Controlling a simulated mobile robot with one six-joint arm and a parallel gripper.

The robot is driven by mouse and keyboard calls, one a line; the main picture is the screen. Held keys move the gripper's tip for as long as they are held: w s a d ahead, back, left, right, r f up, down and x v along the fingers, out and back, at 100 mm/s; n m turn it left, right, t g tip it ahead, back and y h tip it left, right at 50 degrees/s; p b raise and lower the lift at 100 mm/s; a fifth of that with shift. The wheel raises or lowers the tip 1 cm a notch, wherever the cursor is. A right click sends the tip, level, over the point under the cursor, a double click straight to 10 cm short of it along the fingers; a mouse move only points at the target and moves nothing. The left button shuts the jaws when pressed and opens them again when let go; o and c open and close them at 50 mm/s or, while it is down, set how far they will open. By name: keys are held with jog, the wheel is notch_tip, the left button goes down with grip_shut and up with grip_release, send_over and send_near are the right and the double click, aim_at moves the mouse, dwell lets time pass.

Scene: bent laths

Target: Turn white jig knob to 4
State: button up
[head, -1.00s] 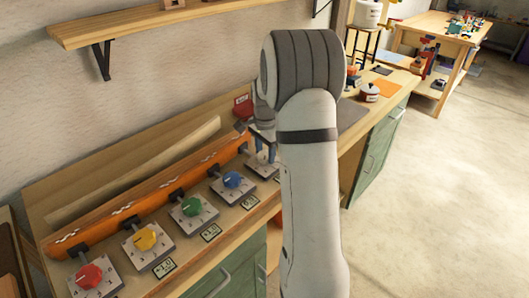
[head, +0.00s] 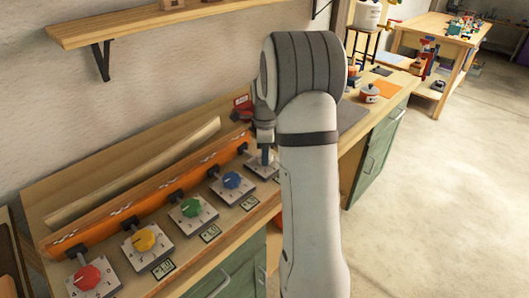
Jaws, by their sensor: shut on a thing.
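My gripper (head: 264,157) points down over the last jig plate (head: 254,169) in the row, at the right end by my arm. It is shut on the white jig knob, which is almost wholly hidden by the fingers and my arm. The plate's left part shows, but its numbers and the knob's pointer cannot be read.
The blue (head: 232,180), green (head: 191,207), yellow (head: 144,239) and red (head: 87,277) knobs run toward the lower left. An orange beam (head: 150,195) and a pale bent lath (head: 135,172) lie behind them. A shelf (head: 175,17) hangs above.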

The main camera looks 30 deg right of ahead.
jog(key=shift+s+f, duration=0.15)
jog(key=shift+f, duration=0.05)
jog(key=o, duration=1)
jog(key=shift+r, duration=0.15)
jog(key=shift+r, duration=3.9)
